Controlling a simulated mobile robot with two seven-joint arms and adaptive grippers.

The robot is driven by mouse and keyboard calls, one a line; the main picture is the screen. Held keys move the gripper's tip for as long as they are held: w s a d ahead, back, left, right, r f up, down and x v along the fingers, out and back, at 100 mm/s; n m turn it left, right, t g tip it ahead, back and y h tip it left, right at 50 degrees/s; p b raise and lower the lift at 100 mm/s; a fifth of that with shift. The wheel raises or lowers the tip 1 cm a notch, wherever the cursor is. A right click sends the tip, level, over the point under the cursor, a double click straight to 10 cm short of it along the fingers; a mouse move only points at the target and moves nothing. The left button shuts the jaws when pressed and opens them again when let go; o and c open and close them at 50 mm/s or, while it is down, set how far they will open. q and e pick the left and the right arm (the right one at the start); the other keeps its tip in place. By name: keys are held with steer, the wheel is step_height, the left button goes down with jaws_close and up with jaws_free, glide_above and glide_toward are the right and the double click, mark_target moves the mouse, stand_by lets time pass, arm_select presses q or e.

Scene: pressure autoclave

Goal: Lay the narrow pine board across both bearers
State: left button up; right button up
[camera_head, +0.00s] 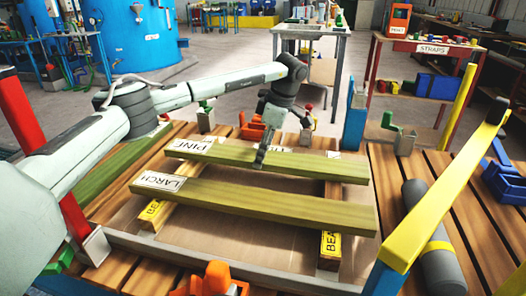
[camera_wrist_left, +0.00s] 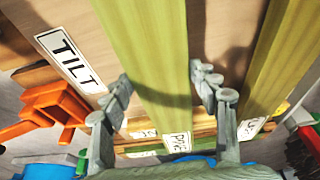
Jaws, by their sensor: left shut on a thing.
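The narrow pine board (camera_head: 310,167), labelled PINE at its left end, spans over the left bearer (camera_head: 156,212) and the right bearer (camera_head: 330,246). I cannot tell whether its underside touches them. My left gripper (camera_head: 262,157) reaches down from behind and is shut on the pine board around its middle. In the left wrist view the fingers (camera_wrist_left: 164,88) stand on either side of the pine board (camera_wrist_left: 148,40), whose label points toward the picture's bottom. The larch board (camera_head: 270,208) lies across both bearers nearer to me, parallel and apart from the pine. My right gripper is not shown.
A greenish plank (camera_head: 112,170) lies at the left. An orange clamp (camera_head: 252,131) stands behind the pine, and another orange piece (camera_head: 218,278) is at the front. A yellow slanted bar (camera_head: 428,212) and a grey cylinder (camera_head: 436,262) are at the right.

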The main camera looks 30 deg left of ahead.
mark_target(275, 157)
arm_select(q)
steer(key=shift+f, duration=0.15)
steer(key=o, duration=1.6)
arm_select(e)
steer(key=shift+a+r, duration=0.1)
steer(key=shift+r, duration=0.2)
arm_select(q)
steer(key=shift+r, duration=0.3)
steer(key=v, duration=1.1)
steer(key=shift+d+r+b, duration=0.2)
steer(key=shift+r+b, duration=0.15)
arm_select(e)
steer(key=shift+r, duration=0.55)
